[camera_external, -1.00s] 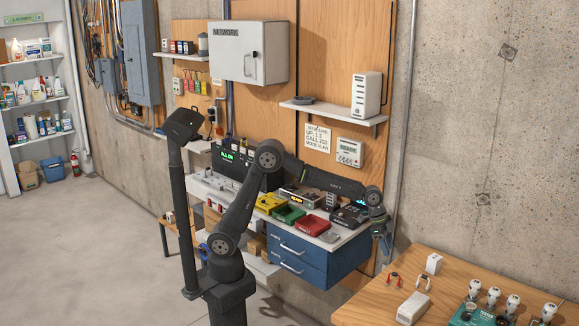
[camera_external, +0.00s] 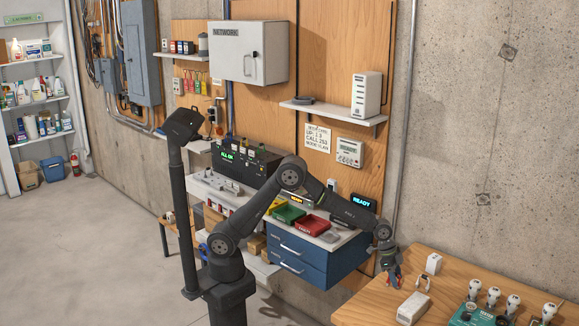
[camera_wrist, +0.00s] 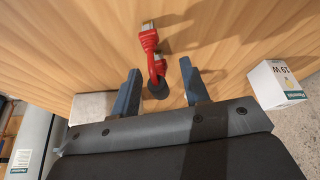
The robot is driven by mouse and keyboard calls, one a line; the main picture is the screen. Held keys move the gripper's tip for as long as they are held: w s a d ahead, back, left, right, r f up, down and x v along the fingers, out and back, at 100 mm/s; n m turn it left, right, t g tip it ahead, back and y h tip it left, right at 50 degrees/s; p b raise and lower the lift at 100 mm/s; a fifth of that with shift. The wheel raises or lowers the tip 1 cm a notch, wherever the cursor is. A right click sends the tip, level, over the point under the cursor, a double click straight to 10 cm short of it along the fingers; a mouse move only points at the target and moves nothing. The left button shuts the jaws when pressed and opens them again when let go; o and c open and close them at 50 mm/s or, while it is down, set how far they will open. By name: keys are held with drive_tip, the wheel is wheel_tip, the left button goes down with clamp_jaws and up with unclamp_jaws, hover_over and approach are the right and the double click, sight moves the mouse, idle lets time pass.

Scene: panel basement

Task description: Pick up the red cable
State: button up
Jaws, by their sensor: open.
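The red cable (camera_wrist: 149,39) lies on the wooden table (camera_wrist: 75,42), with pale plug ends and a dark round part at its lower end. In the wrist view my gripper (camera_wrist: 159,70) is open, its two blue-grey fingers apart on either side of the cable's lower part. The cable's upper plug reaches past the fingertips. I cannot tell exactly how far the fingertips are above the table. In the external view my gripper (camera_external: 390,277) points down at the table's left end and mostly covers the cable, with a bit of red showing (camera_external: 397,282).
A white box (camera_wrist: 274,85) stands close to the right finger. The blue drawer unit (camera_external: 305,260) is to the left.

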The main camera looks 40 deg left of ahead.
clamp_jaws()
idle(0.3)
